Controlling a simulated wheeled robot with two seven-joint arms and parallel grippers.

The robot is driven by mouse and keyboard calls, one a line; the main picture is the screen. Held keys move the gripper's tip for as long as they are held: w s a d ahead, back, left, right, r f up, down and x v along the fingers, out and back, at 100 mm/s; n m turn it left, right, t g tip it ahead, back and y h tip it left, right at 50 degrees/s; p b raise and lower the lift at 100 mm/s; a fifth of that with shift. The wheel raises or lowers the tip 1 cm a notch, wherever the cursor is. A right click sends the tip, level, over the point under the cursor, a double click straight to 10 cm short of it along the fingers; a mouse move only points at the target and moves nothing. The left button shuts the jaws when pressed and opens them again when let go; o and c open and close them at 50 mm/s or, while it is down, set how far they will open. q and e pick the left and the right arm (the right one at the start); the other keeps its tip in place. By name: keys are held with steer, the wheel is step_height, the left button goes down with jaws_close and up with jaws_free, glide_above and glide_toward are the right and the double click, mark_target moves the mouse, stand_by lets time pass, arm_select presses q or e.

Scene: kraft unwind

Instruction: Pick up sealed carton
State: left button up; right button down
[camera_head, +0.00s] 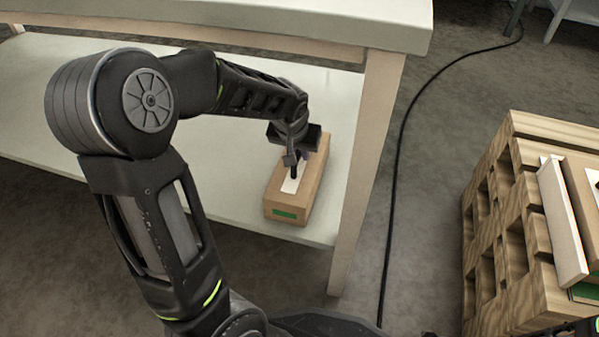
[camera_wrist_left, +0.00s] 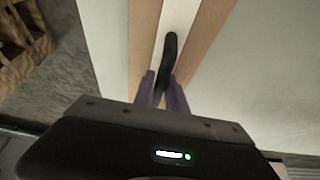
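The sealed carton (camera_head: 312,199) is a long brown box with a white strip along its top, a black handle and a green label on its near end. It lies on the lower shelf, near the right end. My left gripper (camera_head: 294,160) is over its top, pointing down. In the left wrist view, the fingers (camera_wrist_left: 161,92) stand on both sides of the black handle (camera_wrist_left: 170,48) and appear closed against it. The carton's brown top (camera_wrist_left: 205,30) fills the middle of that view. The carton seems to rest on the shelf. My right gripper is out of view.
The pale shelf (camera_head: 230,205) sits under a thick tabletop (camera_head: 300,22); a wooden leg (camera_head: 366,170) stands just right of the carton. A wooden pallet stack (camera_head: 510,250) bearing another carton (camera_head: 575,190) is at right. A black cable (camera_head: 398,150) crosses the floor between.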

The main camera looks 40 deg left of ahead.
arm_select(q)
jaws_close()
stand_by(0.8)
steer(key=shift+w+r, duration=0.1)
steer(key=shift+r, duration=0.05)
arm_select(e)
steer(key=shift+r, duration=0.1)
